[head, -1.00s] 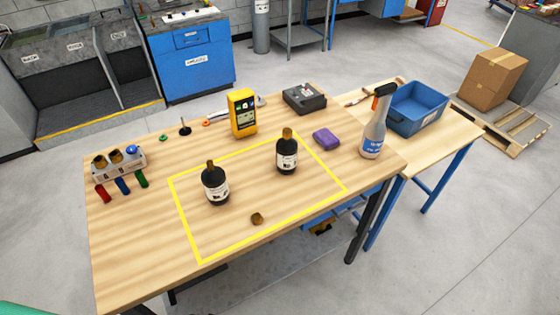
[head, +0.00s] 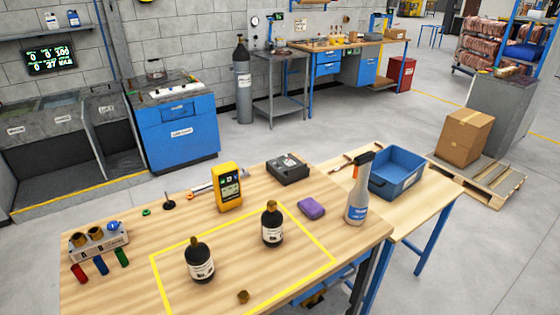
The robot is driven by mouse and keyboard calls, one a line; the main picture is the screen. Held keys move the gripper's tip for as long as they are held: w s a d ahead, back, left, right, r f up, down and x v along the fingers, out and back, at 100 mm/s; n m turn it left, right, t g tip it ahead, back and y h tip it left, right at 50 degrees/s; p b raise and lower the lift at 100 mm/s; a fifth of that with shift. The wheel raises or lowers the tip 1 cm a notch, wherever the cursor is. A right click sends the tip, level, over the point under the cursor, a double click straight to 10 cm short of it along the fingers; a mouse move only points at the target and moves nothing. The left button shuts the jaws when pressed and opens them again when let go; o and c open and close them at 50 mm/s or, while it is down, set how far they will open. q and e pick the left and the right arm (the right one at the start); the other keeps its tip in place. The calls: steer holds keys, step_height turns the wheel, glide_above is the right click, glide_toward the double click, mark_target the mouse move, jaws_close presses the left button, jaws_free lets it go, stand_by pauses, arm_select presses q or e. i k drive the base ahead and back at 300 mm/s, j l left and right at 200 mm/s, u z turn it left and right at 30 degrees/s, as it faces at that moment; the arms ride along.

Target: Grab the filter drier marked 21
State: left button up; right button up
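Two black filter driers with white labels and brass tops stand upright inside the yellow taped outline on the wooden table (head: 110,280). One filter drier (head: 201,266) is at the left of the outline. The other filter drier (head: 272,227) is further back and to the right. The label print is too small to read, so I cannot tell which is marked 21. Neither of my grippers shows in the head view.
A small brass fitting (head: 243,297) lies in the outline's front. A yellow meter (head: 229,187), purple block (head: 312,208), spray bottle (head: 358,192) and dark device (head: 287,169) stand around it. A fitting rack (head: 98,241) is at left; a blue bin (head: 397,173) is at right.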

mark_target(272, 222)
steer(key=i+l+u, duration=0.2)
steer(key=l, duration=0.35)
steer(key=i+l+u, duration=0.1)
steer(key=l+u, duration=0.15)
steer(key=l, duration=0.25)
steer(key=l+u, duration=0.2)
steer(key=l, duration=0.35)
steer(key=i, duration=0.05)
